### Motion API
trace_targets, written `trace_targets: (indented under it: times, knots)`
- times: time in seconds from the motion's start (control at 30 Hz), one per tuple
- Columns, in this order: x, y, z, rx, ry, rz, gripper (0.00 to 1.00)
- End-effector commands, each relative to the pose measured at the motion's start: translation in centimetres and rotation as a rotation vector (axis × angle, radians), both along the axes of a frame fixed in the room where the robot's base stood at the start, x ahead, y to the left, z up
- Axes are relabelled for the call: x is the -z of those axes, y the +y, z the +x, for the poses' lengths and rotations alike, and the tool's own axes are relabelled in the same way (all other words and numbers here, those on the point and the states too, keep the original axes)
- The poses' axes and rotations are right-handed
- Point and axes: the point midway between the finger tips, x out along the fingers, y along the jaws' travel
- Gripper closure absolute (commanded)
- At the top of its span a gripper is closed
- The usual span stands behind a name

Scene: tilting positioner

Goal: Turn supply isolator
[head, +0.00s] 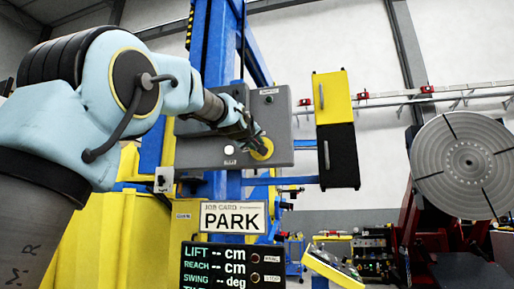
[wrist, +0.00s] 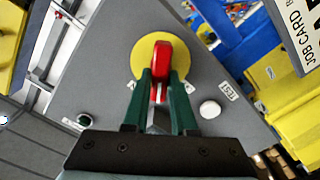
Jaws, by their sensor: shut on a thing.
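The supply isolator is a red handle (wrist: 162,65) on a round yellow plate (wrist: 147,47), set on a grey panel (wrist: 105,60). In the wrist view my gripper (wrist: 161,80) has its two green fingers on either side of the red handle, shut on it. The handle points roughly along the fingers. In the head view my gripper (head: 250,138) reaches the yellow plate (head: 263,150) at the lower right of the grey panel (head: 190,150); the red handle is hidden there.
A white button (wrist: 210,109) labelled TEST and a green lamp (wrist: 84,120) sit on the panel. A yellow and black box (head: 338,150) stands right of it. Below are a PARK card (head: 233,217) and a display (head: 220,264). A round slotted table (head: 462,165) stands at right.

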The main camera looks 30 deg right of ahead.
Motion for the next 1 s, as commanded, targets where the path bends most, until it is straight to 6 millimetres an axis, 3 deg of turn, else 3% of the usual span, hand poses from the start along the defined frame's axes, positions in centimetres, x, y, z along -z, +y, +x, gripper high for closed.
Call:
trace_targets:
  times: [1.0]
  knots:
    - [0.38, 0.27, 0.21, -0.001, 0.576, -0.616, 1.0]
